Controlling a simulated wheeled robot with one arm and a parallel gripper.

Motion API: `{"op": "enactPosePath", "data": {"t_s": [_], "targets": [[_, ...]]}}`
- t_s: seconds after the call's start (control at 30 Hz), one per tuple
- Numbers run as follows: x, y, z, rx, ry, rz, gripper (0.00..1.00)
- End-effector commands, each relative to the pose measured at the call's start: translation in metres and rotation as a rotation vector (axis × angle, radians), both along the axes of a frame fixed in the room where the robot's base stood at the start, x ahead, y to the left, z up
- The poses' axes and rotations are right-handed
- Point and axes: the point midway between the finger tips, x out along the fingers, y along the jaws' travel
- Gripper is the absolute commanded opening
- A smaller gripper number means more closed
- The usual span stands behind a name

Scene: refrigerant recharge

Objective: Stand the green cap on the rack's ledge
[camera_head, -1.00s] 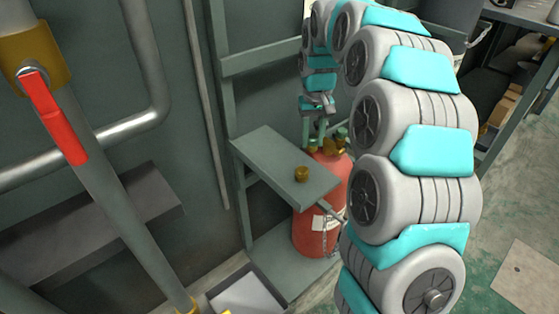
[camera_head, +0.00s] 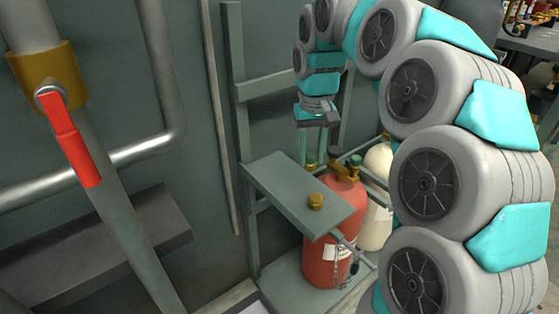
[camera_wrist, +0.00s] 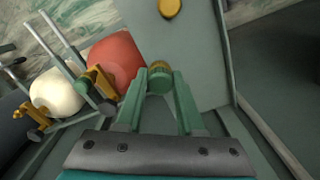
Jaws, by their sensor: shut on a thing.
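My gripper (camera_head: 313,152) is pointed downward near the back right edge of the rack's ledge (camera_head: 272,187). In the wrist view my gripper (camera_wrist: 158,90) has its two green fingers shut on the green cap (camera_wrist: 159,80), a short round piece with a brass-coloured far end. The cap appears at the edge of the grey-green ledge (camera_wrist: 205,65) in that view; I cannot tell whether it touches it. In the head view the cap (camera_head: 311,160) is small and partly hidden between the fingertips.
A brass cap (camera_head: 316,201) stands on the ledge; it also shows in the wrist view (camera_wrist: 170,8). A red cylinder (camera_head: 328,250) with a brass valve and chain stands right of the ledge, a white cylinder (camera_head: 378,215) behind it. The ledge's left part is bare.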

Motion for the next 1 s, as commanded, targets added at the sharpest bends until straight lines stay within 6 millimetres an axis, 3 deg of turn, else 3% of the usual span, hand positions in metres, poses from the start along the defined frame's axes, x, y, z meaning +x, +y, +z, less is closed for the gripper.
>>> {"op": "enactPosePath", "data": {"t_s": [0.13,0.33,0.67,1.0], "targets": [[0.019,0.033,-0.002,-0.001,-0.003,0.003,0.0],[0.036,0.061,-0.005,0.0,-0.004,-0.001,0.0],[0.044,0.077,-0.008,0.001,-0.002,0.0,0.0],[0.042,0.075,-0.042,0.001,0.0,-0.001,0.0]]}}
